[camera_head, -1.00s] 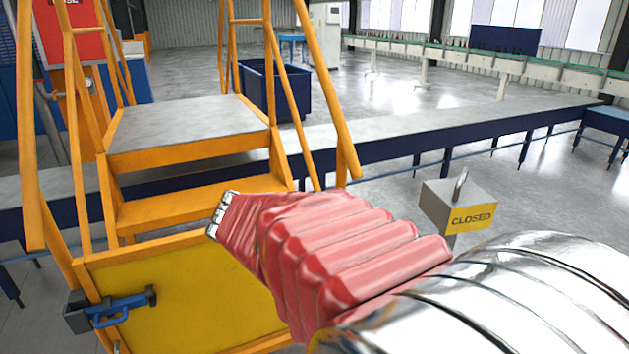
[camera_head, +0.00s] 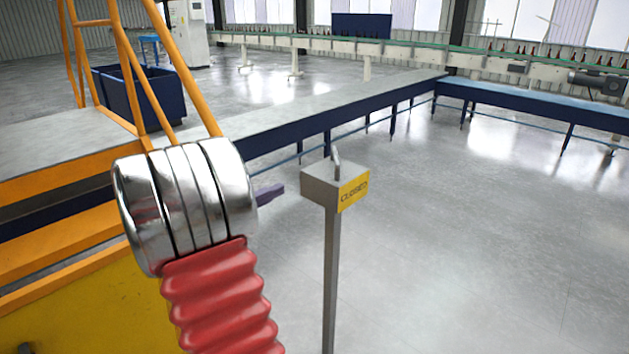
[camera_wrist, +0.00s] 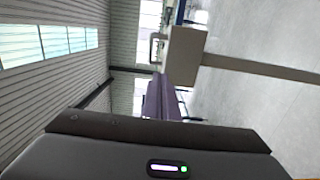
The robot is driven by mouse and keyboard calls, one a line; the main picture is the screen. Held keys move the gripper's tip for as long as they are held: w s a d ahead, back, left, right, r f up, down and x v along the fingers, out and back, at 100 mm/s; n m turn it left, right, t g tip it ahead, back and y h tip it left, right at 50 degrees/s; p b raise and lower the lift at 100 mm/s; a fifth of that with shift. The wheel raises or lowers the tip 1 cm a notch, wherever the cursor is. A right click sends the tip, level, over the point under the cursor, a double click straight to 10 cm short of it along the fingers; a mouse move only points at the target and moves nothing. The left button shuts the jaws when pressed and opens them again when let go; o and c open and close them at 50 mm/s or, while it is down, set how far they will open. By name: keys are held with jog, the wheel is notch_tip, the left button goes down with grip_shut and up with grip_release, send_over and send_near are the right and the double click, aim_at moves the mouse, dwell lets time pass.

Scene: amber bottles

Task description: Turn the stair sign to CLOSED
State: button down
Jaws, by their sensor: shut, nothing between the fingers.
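The stair sign is a grey box (camera_head: 322,187) with a metal handle (camera_head: 336,160) on top, on an upright grey post (camera_head: 330,270). A yellow plate (camera_head: 354,190) reading CLOSED, a little blurred, is on its right-hand visible face. In the wrist view the sign box (camera_wrist: 186,47) shows sideways with its handle (camera_wrist: 155,48) at the left; no plate shows there. My gripper (camera_head: 272,192) is mostly hidden behind my metal wrist; its purple tip appears left of the sign, apart from it in the picture. My purple fingers (camera_wrist: 163,98) are shut and empty in the wrist view.
Orange stairs (camera_head: 60,250) with rails stand close at the left. A blue bin (camera_head: 140,95) is behind them. The floor right of the sign is clear.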

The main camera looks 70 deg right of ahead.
send_near(335, 176)
jog(key=w+d, duration=0.4)
jog(key=s, duration=0.1)
jog(key=s+d, duration=0.1)
jog(key=s, duration=0.1)
jog(key=shift+s+d, duration=0.1)
jog(key=shift+d, duration=0.15)
jog(key=shift+s+d, duration=0.15)
jog(key=shift+s, duration=0.3)
jog(key=shift+s, duration=1.35)
